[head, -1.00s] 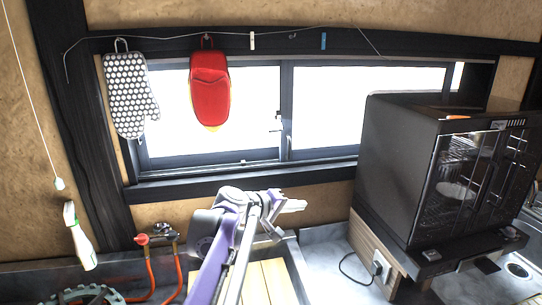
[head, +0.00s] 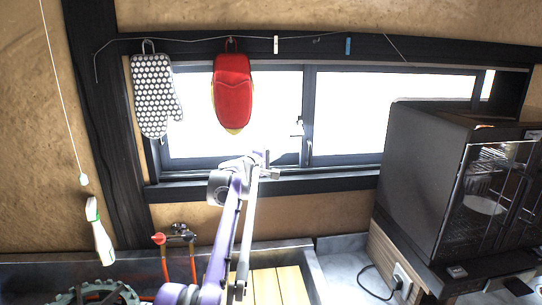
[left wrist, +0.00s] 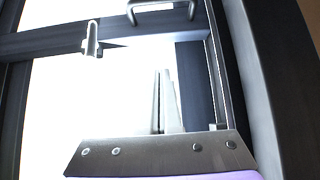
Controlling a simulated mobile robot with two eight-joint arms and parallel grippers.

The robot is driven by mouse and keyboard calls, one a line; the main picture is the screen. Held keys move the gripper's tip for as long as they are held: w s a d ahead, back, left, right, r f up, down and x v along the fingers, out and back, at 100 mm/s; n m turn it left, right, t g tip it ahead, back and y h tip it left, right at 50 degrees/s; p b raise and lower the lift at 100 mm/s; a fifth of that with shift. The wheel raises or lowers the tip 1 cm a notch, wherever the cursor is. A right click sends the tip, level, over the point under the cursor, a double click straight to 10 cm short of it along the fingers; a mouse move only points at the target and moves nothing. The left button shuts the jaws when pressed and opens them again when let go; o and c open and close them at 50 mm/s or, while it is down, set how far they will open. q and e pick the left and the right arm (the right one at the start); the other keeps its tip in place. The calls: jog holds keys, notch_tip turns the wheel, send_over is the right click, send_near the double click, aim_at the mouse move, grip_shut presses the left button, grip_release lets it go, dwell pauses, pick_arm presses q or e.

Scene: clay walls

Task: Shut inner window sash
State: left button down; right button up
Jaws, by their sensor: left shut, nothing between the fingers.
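The dark-framed sliding window has a left pane (head: 200,150) and a right pane (head: 395,98), both bright white. A dark upright stile (head: 308,105) stands between them, with a small latch (head: 297,129) on its left side. A narrow bright strip shows at the window's far right, beyond a dark upright. I cannot tell which sash is the inner one. My left gripper (head: 268,168) is shut and empty in front of the lower window frame, left of the stile. In the left wrist view its fingers (left wrist: 165,102) point at the bright glass near a dark upright; contact is unclear. My right gripper is out of view.
A dotted mitt (head: 154,98) and a red mitt (head: 233,92) hang from a wire before the left pane. A black oven (head: 425,175) covers the window's lower right.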

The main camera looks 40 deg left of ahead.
pick_arm(q)
jog(key=shift+w+d, duration=0.65)
jog(key=shift+w, duration=0.35)
jog(key=shift+w+d, duration=0.6)
jog(key=shift+w, duration=0.4)
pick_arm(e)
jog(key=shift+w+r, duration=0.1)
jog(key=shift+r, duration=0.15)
pick_arm(q)
jog(key=shift+d, duration=0.1)
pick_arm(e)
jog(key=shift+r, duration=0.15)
